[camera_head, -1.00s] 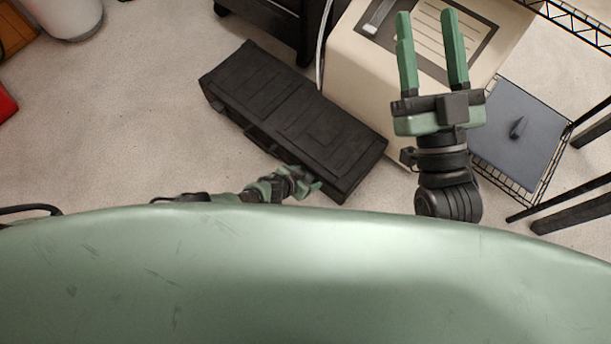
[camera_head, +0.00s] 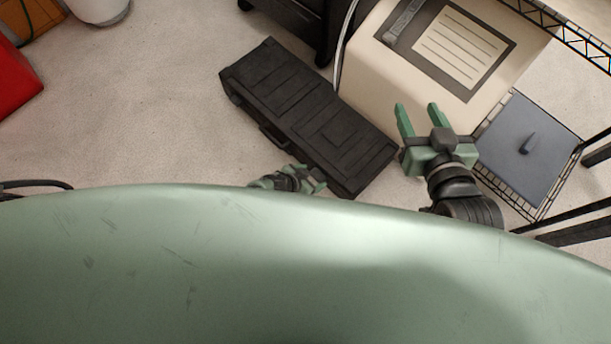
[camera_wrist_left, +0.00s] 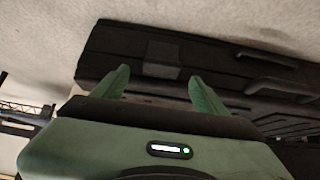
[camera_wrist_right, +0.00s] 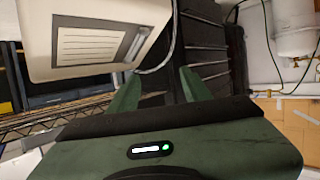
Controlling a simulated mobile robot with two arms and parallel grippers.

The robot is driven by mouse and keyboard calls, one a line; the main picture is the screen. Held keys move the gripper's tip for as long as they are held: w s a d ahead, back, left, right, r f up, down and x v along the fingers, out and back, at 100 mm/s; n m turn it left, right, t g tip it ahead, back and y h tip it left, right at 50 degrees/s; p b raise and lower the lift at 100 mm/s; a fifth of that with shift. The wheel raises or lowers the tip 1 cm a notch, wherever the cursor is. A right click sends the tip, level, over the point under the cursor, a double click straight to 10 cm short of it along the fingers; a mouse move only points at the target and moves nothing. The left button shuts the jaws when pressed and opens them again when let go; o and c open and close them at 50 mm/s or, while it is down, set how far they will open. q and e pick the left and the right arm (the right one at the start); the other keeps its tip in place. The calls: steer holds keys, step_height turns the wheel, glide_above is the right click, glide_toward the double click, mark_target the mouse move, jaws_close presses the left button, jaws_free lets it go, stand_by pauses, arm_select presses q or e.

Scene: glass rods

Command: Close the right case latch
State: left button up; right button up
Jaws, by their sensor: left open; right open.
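A long black case (camera_head: 310,115) lies flat on the floor with its lid down. Its carry handle (camera_head: 272,138) is on the near side. In the left wrist view, a blocky latch (camera_wrist_left: 161,59) shows on the case wall, with the handle (camera_wrist_left: 275,60) to its right. My left gripper (camera_head: 318,181) is open and empty at the near side, close to the case's right end, its fingers pointing at the latch. Contact cannot be told. My right gripper (camera_head: 416,115) is open and empty beside the case's right end.
A beige box (camera_head: 375,75) with a label stands behind the case's right part. A wire rack with a grey-blue panel (camera_head: 525,150) stands at the right. A black cabinet (camera_head: 300,25) is behind.

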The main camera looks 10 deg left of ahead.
arm_select(q)
steer(key=p+v, duration=0.3)
steer(key=v, duration=0.1)
arm_select(e)
steer(key=s+d+f+g+h, duration=0.1)
steer(key=s+d+f+g, duration=0.1)
steer(key=s+f+g, duration=0.2)
steer(key=s+d+f+g+h, duration=0.1)
steer(key=s+d+f+g, duration=0.2)
steer(key=s, duration=0.7)
step_height(320, 180, down, 4)
steer(key=g, duration=0.2)
steer(key=shift+s+d+r+m+g+h, duration=0.2)
steer(key=shift+s+m+g+h, duration=0.1)
arm_select(q)
steer(key=shift+d, duration=0.1)
